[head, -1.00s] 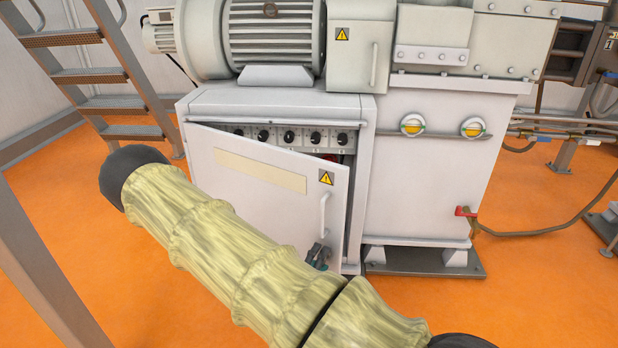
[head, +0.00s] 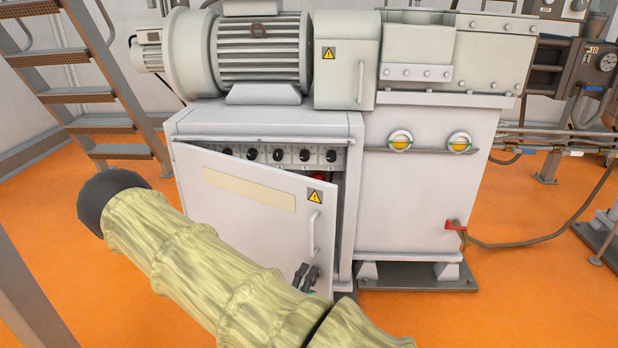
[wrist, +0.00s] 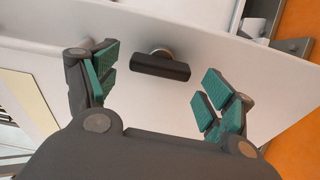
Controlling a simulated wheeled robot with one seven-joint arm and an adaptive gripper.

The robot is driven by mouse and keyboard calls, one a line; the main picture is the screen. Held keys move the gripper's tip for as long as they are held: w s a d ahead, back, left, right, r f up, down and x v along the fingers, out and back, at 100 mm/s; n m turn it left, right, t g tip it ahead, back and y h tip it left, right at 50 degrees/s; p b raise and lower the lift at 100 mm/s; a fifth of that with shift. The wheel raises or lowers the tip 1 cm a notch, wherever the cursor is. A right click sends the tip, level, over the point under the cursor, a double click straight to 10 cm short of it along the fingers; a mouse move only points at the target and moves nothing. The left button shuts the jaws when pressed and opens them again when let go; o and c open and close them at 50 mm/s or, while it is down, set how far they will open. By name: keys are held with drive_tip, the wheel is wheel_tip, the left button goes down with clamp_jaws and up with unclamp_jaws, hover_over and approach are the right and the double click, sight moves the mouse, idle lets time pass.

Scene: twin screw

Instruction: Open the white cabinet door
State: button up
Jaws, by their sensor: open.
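The white cabinet door (head: 250,225) stands ajar in the head view, its right edge swung out from the cabinet (head: 347,215). It has a pale handle (head: 314,234), a yellow warning sign and a beige label strip. My gripper (head: 305,277) is at the door's lower right, below that handle, partly hidden by my arm. In the wrist view my gripper (wrist: 157,90) is open, with green pads apart and the door's white surface (wrist: 140,25) beyond. A dark bar-shaped latch or knob (wrist: 160,66) on a metal stem shows between and beyond the fingers, apart from the pads.
Black knobs (head: 277,154) show in the gap above the door. A motor (head: 262,55) sits on the cabinet. A stair (head: 85,95) stands at the left. A hose (head: 545,240) runs at the right. Orange floor (head: 470,315) is open at the lower right.

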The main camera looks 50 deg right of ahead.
drive_tip(key=v, duration=1)
drive_tip(key=shift+a, duration=0.35)
drive_tip(key=shift+s, duration=0.1)
